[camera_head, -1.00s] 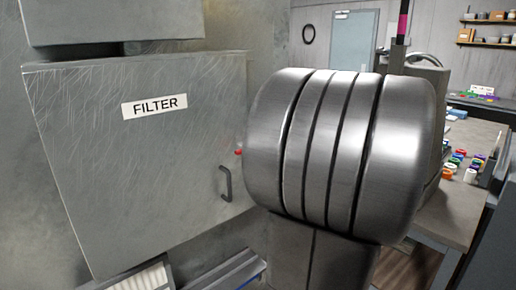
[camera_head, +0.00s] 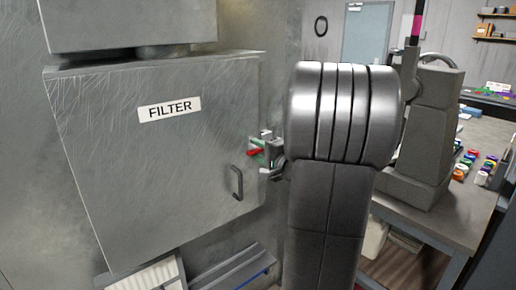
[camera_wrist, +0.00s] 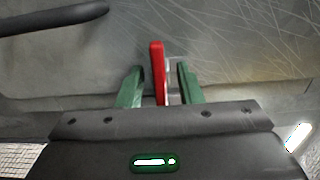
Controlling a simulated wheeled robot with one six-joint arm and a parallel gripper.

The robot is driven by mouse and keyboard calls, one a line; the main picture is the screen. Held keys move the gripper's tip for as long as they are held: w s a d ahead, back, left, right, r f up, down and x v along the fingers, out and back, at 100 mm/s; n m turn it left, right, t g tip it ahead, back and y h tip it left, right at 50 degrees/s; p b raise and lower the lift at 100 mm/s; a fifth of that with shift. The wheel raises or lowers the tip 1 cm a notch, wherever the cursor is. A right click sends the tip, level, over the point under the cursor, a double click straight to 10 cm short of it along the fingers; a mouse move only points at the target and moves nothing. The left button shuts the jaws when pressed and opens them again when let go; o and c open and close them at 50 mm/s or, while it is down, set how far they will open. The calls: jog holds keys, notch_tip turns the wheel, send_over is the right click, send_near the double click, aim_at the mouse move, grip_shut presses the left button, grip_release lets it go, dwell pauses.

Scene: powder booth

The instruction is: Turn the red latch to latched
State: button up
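The red latch (camera_head: 255,152) is at the right edge of the grey filter door (camera_head: 120,190), above and right of its dark handle. In the wrist view the red latch (camera_wrist: 157,72) stands upright in the picture, between the two green fingers of my gripper (camera_wrist: 158,82). In the head view my gripper (camera_head: 264,153) is at the latch, partly hidden by my arm. Whether a finger touches the latch I cannot tell.
The dark door handle (camera_head: 237,183) sits just below left of the latch and also shows at the upper left in the wrist view (camera_wrist: 55,19). A bench (camera_head: 450,215) with small coloured jars (camera_head: 465,165) stands at the right. A slatted white filter (camera_head: 150,275) lies below the door.

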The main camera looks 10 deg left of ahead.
grip_shut()
jog(key=shift+m, duration=0.3)
jog(key=m+b, duration=0.1)
jog(key=m, duration=0.1)
jog(key=shift+m, duration=0.3)
jog(key=m, duration=0.3)
jog(key=shift+m, duration=0.4)
jog(key=m+p, duration=0.1)
jog(key=m, duration=0.4)
jog(key=m+p, duration=0.3)
jog(key=m, duration=0.2)
jog(key=shift+m, duration=0.4)
